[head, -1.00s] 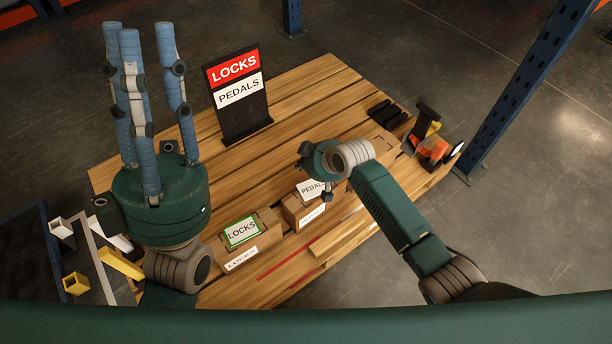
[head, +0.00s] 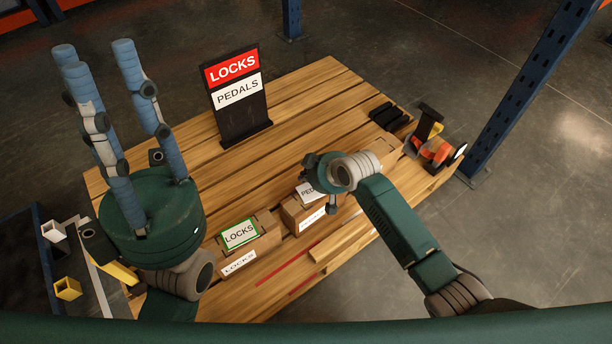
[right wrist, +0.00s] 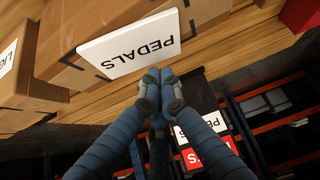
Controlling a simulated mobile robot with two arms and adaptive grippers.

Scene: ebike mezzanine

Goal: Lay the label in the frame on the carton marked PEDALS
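The white label reading PEDALS (right wrist: 130,42) is at the fingertips of my right gripper (right wrist: 160,76), whose fingers are closed together at its edge. In the head view the label (head: 307,191) is over the top of the brown carton marked PEDALS (head: 292,214), partly hidden by my right gripper (head: 317,183). The carton's top also shows in the right wrist view (right wrist: 75,30). I cannot tell whether the label touches it, and its frame is hidden. My left gripper (head: 95,57) is open and empty, fingers up, at the left of the pallet table.
A carton marked LOCKS (head: 263,243) stands left of the PEDALS carton, with a green-framed LOCKS label (head: 240,233) on top. A black sign stand (head: 243,118) reads LOCKS and PEDALS. Black items (head: 388,114) and a tape dispenser (head: 432,148) are at the table's right end.

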